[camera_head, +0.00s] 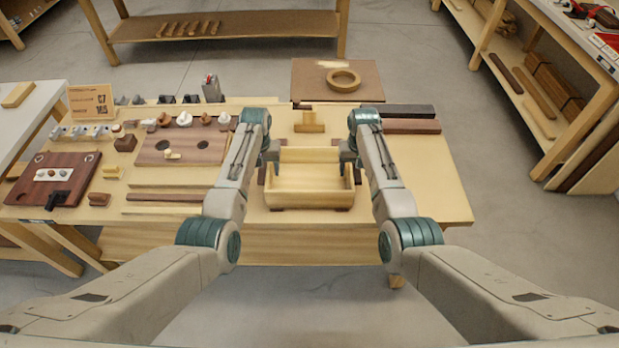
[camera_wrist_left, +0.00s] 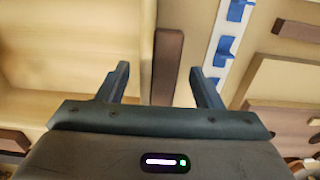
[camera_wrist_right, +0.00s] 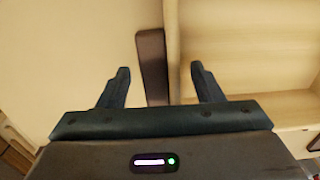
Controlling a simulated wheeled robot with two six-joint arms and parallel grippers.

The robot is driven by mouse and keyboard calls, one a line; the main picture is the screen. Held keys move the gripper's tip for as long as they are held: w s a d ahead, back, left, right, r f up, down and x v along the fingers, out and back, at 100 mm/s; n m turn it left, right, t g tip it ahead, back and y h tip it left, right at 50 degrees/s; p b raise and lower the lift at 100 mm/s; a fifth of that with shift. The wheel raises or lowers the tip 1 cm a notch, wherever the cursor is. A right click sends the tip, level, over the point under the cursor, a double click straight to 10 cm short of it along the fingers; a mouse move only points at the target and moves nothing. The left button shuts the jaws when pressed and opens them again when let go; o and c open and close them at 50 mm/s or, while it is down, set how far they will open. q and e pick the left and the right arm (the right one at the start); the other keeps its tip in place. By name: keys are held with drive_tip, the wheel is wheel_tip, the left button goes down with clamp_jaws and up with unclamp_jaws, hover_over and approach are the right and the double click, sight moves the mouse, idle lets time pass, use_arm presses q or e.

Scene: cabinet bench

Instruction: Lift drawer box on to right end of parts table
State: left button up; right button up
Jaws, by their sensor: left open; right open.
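The drawer box (camera_head: 310,200), an open pale wooden box, sits on the parts table (camera_head: 430,185) right of the table's middle. Dark wood pieces show at its sides and under its front. My left gripper (camera_head: 270,163) is open at the box's left side; my right gripper (camera_head: 349,160) is open at its right side. In the left wrist view the box (camera_wrist_left: 70,75) lies left, with a dark strip (camera_wrist_left: 166,60) between the fingers. In the right wrist view the box (camera_wrist_right: 240,60) lies right, with another dark strip (camera_wrist_right: 151,60). Contact cannot be told.
A pale wooden block (camera_head: 309,122) stands behind the box. Dark wood bars (camera_head: 405,126) lie at the back right. The table's right end is clear. Boards and small parts fill the left side, including a brown board (camera_head: 185,145). A stool with a wooden ring (camera_head: 343,78) stands behind.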

use_arm(q)
clamp_jaws()
use_arm(e)
clamp_jaws()
use_arm(q)
drive_tip(key=shift+r, duration=0.2)
use_arm(e)
drive_tip(key=shift+r, duration=0.2)
